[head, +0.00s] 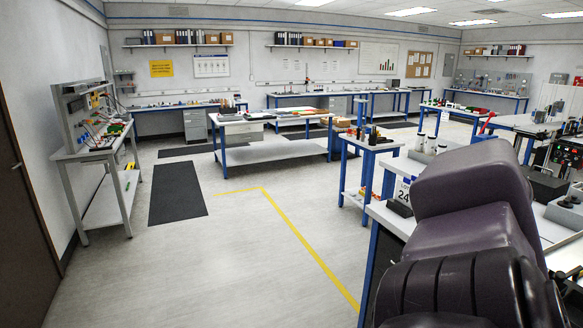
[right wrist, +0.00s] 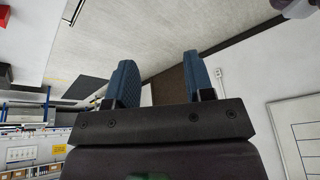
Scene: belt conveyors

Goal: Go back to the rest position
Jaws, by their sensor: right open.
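My right gripper (right wrist: 160,82) shows in the right wrist view with its two blue fingers standing well apart. In the head view, dark purple-grey links of my own arm fill the lower right corner, and no gripper fingers show there. My left gripper is in neither view.
A workbench (head: 205,115) with blue legs stands mid-room, and a tool bench (head: 92,153) stands at the left wall. The grey floor (head: 200,265) with a yellow line is clear in front.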

